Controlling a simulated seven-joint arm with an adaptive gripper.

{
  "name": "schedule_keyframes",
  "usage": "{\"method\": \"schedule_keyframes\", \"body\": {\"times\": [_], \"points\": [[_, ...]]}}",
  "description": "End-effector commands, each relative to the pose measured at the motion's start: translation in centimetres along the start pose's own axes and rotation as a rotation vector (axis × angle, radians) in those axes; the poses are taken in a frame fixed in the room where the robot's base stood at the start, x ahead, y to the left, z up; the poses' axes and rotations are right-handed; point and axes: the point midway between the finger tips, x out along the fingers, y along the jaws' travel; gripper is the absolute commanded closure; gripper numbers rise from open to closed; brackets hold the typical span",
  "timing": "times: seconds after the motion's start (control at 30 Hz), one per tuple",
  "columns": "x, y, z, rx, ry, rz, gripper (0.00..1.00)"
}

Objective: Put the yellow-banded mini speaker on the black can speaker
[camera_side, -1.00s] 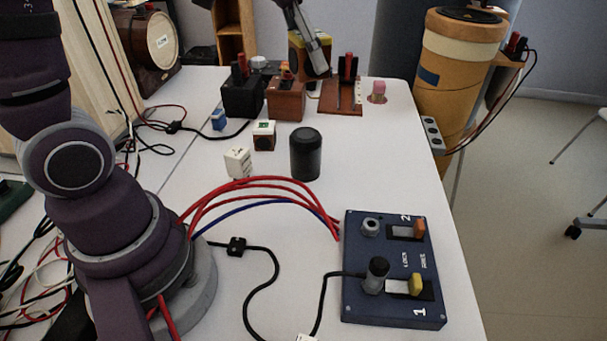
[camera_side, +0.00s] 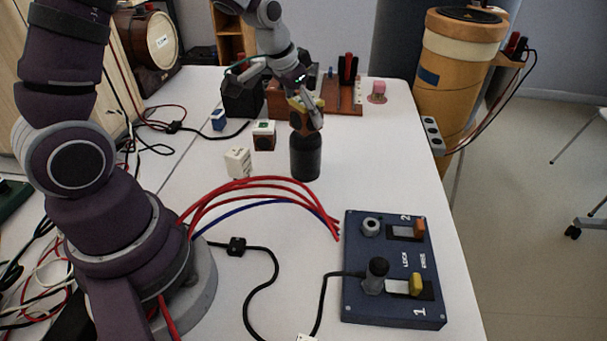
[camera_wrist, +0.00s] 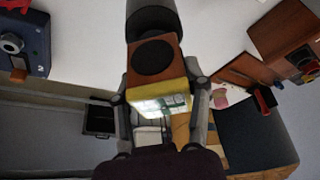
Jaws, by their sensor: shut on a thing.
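The yellow-banded mini speaker (camera_side: 296,121) is a small wooden box with a yellow band. My gripper (camera_side: 306,114) is shut on it from above, right over the black can speaker (camera_side: 305,160). The can stands upright on the table. In the side view the fingers partly cover the mini speaker, and I cannot tell whether its underside touches the can's top. In the wrist view the mini speaker (camera_wrist: 153,60) shows a round dark driver on a wooden face between my two fingers (camera_wrist: 162,88). The black can (camera_wrist: 152,20) shows just beyond it.
A white cube (camera_side: 238,162), a small white-topped wooden cube (camera_side: 263,136) and a blue block (camera_side: 218,120) stand left of the can. Boxes and a lever board (camera_side: 347,95) stand behind. Red cables (camera_side: 265,182) and a blue switch panel (camera_side: 393,270) lie in front. Table right of the can is clear.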

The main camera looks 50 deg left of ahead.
Motion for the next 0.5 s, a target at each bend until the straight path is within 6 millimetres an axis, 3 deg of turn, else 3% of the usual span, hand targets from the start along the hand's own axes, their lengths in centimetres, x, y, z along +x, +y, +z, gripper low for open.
{"method": "schedule_keyframes", "body": {"times": [0.1,0.43,0.47,0.5], "points": [[1.09,0.02,0.50,0.000,-0.001,0.000,0.92],[1.36,0.02,0.58,0.001,0.000,0.000,0.92],[1.32,0.02,0.57,0.000,0.000,0.000,0.49],[1.31,0.02,0.56,0.000,0.000,0.000,0.44]]}}
